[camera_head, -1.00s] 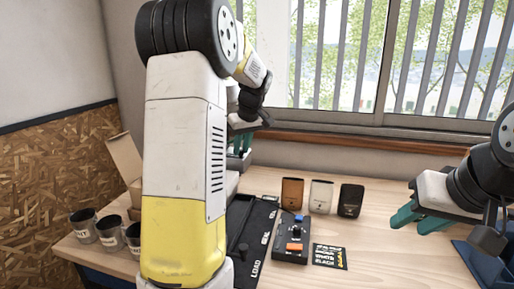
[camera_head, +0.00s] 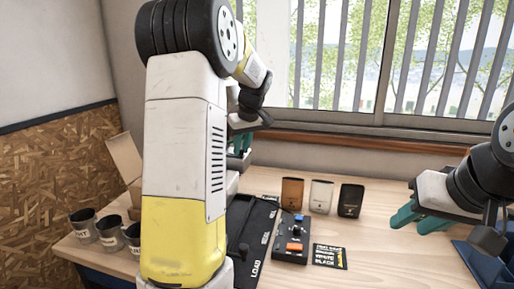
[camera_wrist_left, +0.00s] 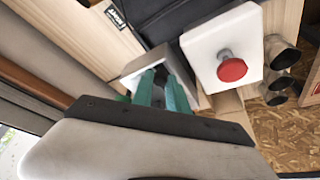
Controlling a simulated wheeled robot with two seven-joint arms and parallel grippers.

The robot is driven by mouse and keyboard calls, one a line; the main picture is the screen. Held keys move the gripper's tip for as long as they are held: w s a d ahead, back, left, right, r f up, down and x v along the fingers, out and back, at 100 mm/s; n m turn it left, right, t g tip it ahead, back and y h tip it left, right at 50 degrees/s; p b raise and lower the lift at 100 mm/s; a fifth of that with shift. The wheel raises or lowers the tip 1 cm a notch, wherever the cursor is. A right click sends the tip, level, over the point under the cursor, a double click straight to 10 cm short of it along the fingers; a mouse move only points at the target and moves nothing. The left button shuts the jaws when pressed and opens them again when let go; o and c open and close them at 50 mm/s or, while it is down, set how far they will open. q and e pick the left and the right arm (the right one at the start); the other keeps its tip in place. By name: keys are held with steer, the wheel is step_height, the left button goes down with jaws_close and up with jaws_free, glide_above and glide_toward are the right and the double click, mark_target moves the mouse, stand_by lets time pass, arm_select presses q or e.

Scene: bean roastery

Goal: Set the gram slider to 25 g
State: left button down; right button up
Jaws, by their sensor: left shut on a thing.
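My left gripper (camera_wrist_left: 164,90) has its green fingers close together at a pale grey square-framed housing (camera_wrist_left: 134,80). They are shut on a small part there, taken to be the gram slider, which the fingers hide almost wholly. I cannot read its scale or setting. In the head view my left gripper (camera_head: 239,152) shows only partly behind my own arm, above the back of the table, and the housing is mostly hidden. My right gripper (camera_head: 422,217) is at the right, above the table, with its green fingers apart and nothing seen between them.
A white box with a red button (camera_wrist_left: 232,70) is beside the housing. A control box (camera_head: 292,240) with blue and orange parts stands mid-table. Brown, white and black bags (camera_head: 321,196) are behind it. Metal cups (camera_head: 84,226) stand at left. A black printed card (camera_head: 329,256) lies flat.

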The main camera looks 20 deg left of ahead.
arm_select(q)
steer(key=shift+a, duration=0.1)
stand_by(0.4)
steer(key=shift+s+a, duration=0.15)
steer(key=shift+a, duration=2.5)
steer(key=c, duration=1.3)
jaws_free()
steer(key=v, duration=0.7)
steer(key=shift+r, duration=0.35)
steer(key=shift+s+d, duration=0.15)
